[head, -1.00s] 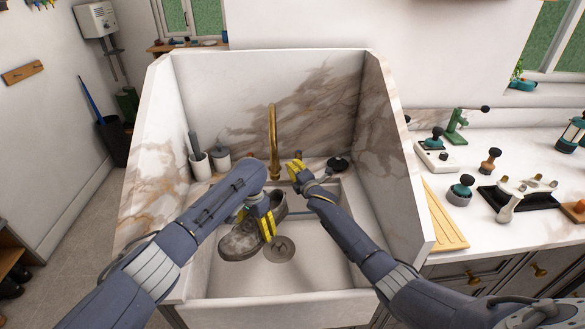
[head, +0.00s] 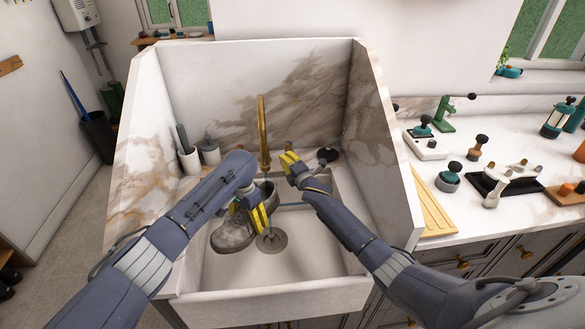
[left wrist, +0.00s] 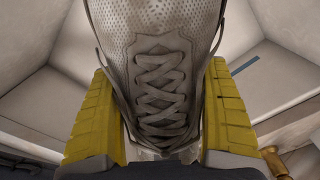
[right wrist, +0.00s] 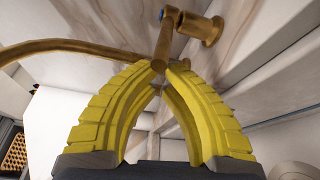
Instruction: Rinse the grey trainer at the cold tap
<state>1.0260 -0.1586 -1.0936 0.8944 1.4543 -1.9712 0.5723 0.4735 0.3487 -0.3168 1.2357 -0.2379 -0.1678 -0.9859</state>
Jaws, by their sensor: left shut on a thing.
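The grey trainer (head: 234,233) is inside the white sink (head: 300,270), toe toward the front left, beside the drain. My left gripper (head: 257,213) is shut across it; the left wrist view shows its yellow fingers on both sides of the laced trainer (left wrist: 160,85). The brass tap spout (head: 262,130) stands behind the trainer. My right gripper (head: 289,163) is at the tap's right side. In the right wrist view its fingertips (right wrist: 168,68) meet at the end of a brass lever (right wrist: 164,42) with a blue mark. I cannot tell whether water runs.
High marble walls enclose the sink's back and sides (head: 395,160). A grey pot with a brush (head: 188,160) and a lidded pot (head: 209,152) stand at the back left. A black round-topped item (head: 328,155) is at the back right. The right counter holds several tools.

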